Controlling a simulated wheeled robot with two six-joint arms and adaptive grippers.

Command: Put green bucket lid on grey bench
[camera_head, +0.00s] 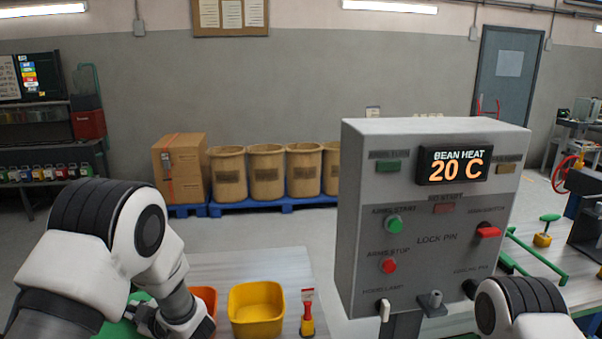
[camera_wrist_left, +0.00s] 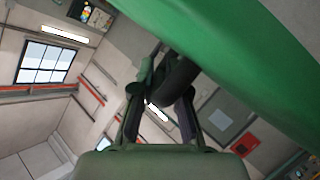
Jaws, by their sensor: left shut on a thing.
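The green bucket lid (camera_head: 122,326) is at the bottom left of the head view, partly hidden by my left arm and cut off by the frame edge. My left gripper (camera_head: 148,318) is shut on it. In the left wrist view the lid (camera_wrist_left: 235,55) fills the upper right as a large green surface, close to the fingers (camera_wrist_left: 165,82). The grey bench (camera_head: 235,262) is at the lower middle of the head view, to the right of the lid. My right arm shows at the lower right, but its gripper is out of view.
An orange bucket (camera_head: 206,298), a yellow bucket (camera_head: 256,310) and a red-and-yellow scraper (camera_head: 307,318) are on the bench. A grey control box (camera_head: 430,215) reading 20 C stands to the right. The bench's far strip is clear.

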